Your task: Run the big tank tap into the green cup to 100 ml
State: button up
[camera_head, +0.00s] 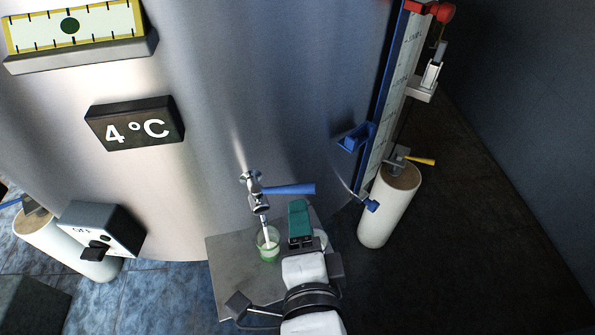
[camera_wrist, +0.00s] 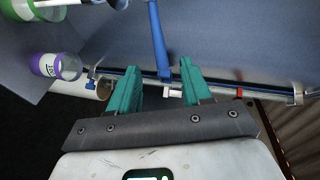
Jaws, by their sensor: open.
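The big tank tap (camera_head: 254,190) sticks out low on the steel tank, its blue lever (camera_head: 290,189) pointing right. A thin white stream appears to run from its spout into the green cup (camera_head: 268,250). The cup stands upright beneath the spout; its level cannot be read. The green cup (camera_wrist: 22,9) is cut off in the wrist view's upper left corner. My gripper (camera_head: 299,207) is just below the lever's end in the head view. In the wrist view my gripper (camera_wrist: 160,66) is open, and the lever (camera_wrist: 157,40) reaches between its teal fingers; contact cannot be told.
The cup stands on a grey stand (camera_head: 225,265). A purple-banded cup (camera_wrist: 65,67) stands beside it, mostly hidden behind my gripper in the head view. A blue-edged gauge (camera_head: 393,95) and a white cylinder (camera_head: 388,210) stand on the right. A switch box (camera_head: 100,228) is left.

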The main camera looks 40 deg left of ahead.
aim_at(298, 193)
jog(key=p+x, duration=0.1)
jog(key=x, duration=0.9)
jog(key=shift+w+a+f, duration=0.1)
jog(key=shift+w+a, duration=0.1)
jog(key=shift+a, duration=0.05)
jog(key=shift+c, duration=0.3)
grip_shut()
